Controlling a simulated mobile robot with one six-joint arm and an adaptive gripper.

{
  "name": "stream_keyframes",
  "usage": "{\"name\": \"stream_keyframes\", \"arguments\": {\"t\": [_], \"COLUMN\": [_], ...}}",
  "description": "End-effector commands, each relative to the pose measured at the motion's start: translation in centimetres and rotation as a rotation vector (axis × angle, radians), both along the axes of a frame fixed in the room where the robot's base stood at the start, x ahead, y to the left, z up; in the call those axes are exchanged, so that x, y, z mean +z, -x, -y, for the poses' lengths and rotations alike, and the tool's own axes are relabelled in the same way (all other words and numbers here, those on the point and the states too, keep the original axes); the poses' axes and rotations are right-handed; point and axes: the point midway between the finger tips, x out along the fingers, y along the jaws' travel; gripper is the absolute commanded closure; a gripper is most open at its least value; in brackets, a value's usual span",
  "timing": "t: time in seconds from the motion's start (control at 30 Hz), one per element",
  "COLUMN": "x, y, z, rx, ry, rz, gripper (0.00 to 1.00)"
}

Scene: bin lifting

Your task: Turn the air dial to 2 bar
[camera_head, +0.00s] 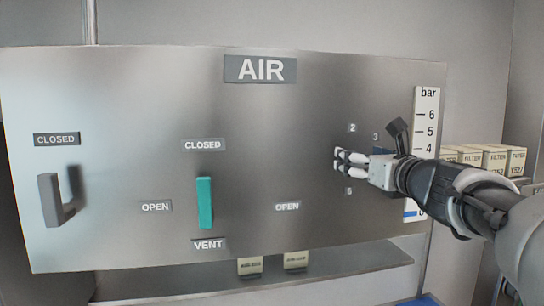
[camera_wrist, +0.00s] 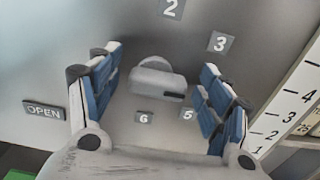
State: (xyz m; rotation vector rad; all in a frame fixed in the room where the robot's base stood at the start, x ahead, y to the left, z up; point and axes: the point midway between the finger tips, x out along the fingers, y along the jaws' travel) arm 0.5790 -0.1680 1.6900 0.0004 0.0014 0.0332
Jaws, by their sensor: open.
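The air dial (camera_wrist: 158,80) is a pale grey knob with a raised bar grip, in the wrist view between the fingers of my gripper (camera_wrist: 158,66). A dark mark lies at the right end of its bar, toward the 5 label (camera_wrist: 188,114). The 2 label (camera_wrist: 171,8) and 3 label (camera_wrist: 220,42) are above and right of the dial; the 6 label (camera_wrist: 144,117) is below. My gripper is open, one finger on each side of the dial, with gaps visible. In the head view my gripper (camera_head: 341,159) is at the panel and hides the dial.
The steel AIR panel (camera_head: 130,105) carries a grey lever (camera_head: 49,199) and a green handle (camera_head: 204,203). A bar gauge (camera_head: 427,105) stands at the right, with blue near its bottom. Yellow filter boxes (camera_head: 498,158) sit beyond it. The panel's middle is clear.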

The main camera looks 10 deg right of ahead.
Motion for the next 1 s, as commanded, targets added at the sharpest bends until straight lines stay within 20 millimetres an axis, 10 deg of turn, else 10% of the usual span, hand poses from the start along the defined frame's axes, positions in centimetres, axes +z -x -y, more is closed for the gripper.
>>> {"name": "stream_keyframes", "arguments": {"t": [1.0], "x": [0.03], "y": [0.01], "z": [-0.02], "rx": [0.0], "ry": [0.012], "rz": [0.001], "gripper": [0.72]}}
